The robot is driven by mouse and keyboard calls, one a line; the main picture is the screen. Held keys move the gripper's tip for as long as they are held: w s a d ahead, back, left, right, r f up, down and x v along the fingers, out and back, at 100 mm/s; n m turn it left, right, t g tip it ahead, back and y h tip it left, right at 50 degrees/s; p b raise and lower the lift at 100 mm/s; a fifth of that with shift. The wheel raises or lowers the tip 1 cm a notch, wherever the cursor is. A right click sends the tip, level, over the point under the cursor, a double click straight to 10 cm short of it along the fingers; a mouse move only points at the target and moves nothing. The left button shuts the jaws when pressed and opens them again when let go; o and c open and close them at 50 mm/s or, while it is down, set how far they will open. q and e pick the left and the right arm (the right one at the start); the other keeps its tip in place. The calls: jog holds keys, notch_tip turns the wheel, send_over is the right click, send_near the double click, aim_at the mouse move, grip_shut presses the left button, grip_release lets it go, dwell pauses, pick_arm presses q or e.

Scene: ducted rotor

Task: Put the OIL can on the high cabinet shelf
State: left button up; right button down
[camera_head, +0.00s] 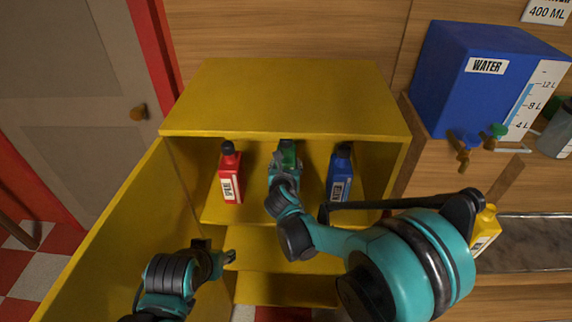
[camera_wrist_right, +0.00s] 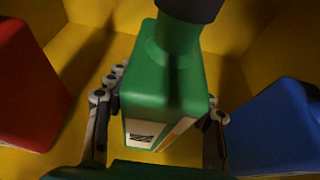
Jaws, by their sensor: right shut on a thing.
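A green can (camera_head: 288,155) with a dark cap is inside the open yellow cabinet (camera_head: 285,95), at its upper shelf (camera_head: 255,213). My right gripper (camera_head: 284,172) reaches in and is shut on this can. In the right wrist view, the fingers (camera_wrist_right: 160,122) flank the green can (camera_wrist_right: 165,85), which looks upright. Its label is too small to read, and I cannot tell whether its base touches the shelf. My left gripper (camera_head: 226,262) is low in front of the cabinet, near the open door; its jaw opening is unclear.
A red can (camera_head: 230,175) stands left of the green can and a blue can (camera_head: 340,175) stands right, with gaps between. The open cabinet door (camera_head: 110,240) is at left. A yellow can (camera_head: 485,232) and a blue water tank (camera_head: 475,85) are at right.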

jog(key=shift+f+b, duration=0.5)
jog(key=shift+f, duration=0.05)
dwell(0.4)
grip_release()
jog(key=shift+s, duration=0.15)
dwell(0.3)
jog(key=s, duration=0.9)
jog(key=shift+s+r, duration=0.25)
jog(key=shift+s, duration=0.15)
dwell(0.7)
dwell(0.5)
